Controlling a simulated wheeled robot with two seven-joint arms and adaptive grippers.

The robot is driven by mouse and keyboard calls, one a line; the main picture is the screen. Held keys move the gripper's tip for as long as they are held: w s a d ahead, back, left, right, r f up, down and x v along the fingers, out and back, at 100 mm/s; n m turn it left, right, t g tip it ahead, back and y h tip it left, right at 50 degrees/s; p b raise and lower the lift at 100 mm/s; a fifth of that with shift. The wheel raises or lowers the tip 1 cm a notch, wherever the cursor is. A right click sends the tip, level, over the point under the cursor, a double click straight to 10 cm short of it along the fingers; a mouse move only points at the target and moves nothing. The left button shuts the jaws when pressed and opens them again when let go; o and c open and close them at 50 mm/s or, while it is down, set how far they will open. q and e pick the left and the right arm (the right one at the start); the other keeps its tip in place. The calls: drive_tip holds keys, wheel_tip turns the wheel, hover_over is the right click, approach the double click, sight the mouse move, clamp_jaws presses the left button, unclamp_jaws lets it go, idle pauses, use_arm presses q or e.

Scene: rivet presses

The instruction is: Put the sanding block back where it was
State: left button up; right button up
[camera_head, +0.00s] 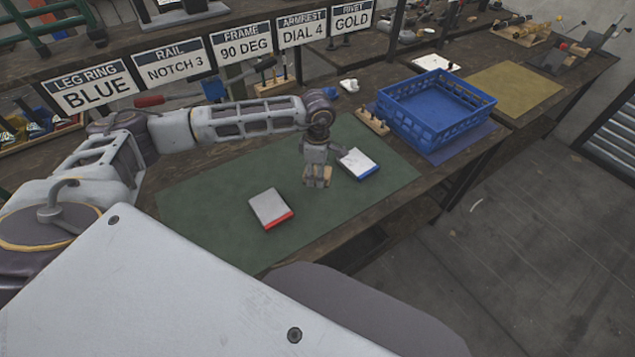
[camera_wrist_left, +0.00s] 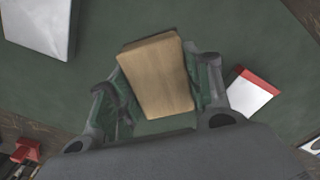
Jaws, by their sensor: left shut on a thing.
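The sanding block (camera_wrist_left: 157,78) is a plain tan wooden block. It lies between the fingers of my left gripper (camera_head: 317,170), which is shut on it. In the head view the block (camera_head: 318,183) shows just below the fingers, over the green mat (camera_head: 215,208). I cannot tell whether it touches the mat. The gripper is between a white-topped box with a red edge (camera_head: 270,207), to the lower left, and a white-topped box with a blue edge (camera_head: 358,163), to the right. My right gripper is in neither view.
A blue crate (camera_head: 437,127) stands right of the mat, with a wooden peg holder (camera_head: 369,121) beside it. Signs (camera_head: 91,88) line the back of the bench. The mat's left and front parts are clear. The bench's front edge is close by.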

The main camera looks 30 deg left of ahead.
sight(318, 189)
use_arm(q)
drive_tip(key=shift+f, duration=0.1)
wheel_tip(318, 189, down, 4)
drive_tip(key=shift+r, duration=0.25)
drive_tip(key=shift+f, duration=0.65)
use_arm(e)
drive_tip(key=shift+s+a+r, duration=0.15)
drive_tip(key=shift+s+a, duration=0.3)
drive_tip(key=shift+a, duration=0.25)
